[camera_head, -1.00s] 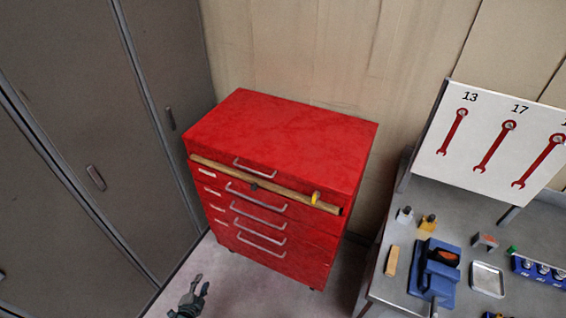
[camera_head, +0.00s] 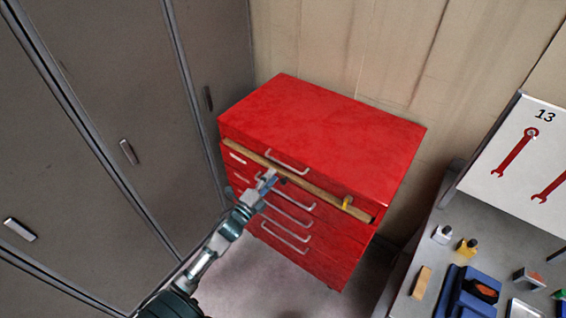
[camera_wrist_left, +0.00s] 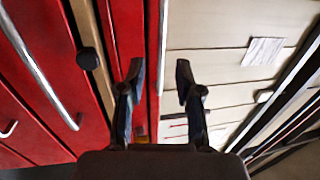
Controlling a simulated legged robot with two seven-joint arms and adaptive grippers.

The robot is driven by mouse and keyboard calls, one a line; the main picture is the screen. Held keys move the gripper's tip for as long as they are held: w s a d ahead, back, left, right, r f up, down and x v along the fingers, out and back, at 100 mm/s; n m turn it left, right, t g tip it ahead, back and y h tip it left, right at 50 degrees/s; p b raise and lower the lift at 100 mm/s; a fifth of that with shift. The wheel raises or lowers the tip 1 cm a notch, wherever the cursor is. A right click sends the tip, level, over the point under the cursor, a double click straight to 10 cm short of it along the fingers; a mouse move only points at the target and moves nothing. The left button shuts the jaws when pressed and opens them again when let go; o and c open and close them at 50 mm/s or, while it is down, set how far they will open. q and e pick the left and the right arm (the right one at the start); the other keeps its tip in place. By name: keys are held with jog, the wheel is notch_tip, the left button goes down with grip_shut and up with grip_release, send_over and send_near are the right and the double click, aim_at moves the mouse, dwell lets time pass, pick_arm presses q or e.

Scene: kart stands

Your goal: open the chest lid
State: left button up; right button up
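The red chest (camera_head: 335,190) stands against the wall in the head view. Its lid (camera_head: 325,130) looks shut, with a silver handle (camera_head: 287,161) on its front. A wooden strip (camera_head: 320,192) runs across the front below that handle. My left gripper (camera_head: 268,178) is in front of the chest, just below and left of the lid handle. In the left wrist view the gripper (camera_wrist_left: 159,75) has its two dark fingers apart, and a silver bar (camera_wrist_left: 163,35), apparently the lid handle, shows beyond the gap. I cannot tell whether they touch. My right gripper is out of view.
Several drawer handles (camera_head: 287,230) lie below the strip, and a dark knob (camera_wrist_left: 88,58) sits beside it. Grey cabinets (camera_head: 110,130) stand at the left. A workbench (camera_head: 425,255) with a blue vise (camera_head: 455,300) and a wrench board (camera_head: 510,165) is at the right.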

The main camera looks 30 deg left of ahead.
aim_at(281, 163)
pick_arm(q)
jog(key=x, duration=0.7)
jog(key=shift+w+a+f, duration=0.1)
jog(key=shift+a, duration=0.15)
jog(key=shift+d, duration=0.15)
grip_shut()
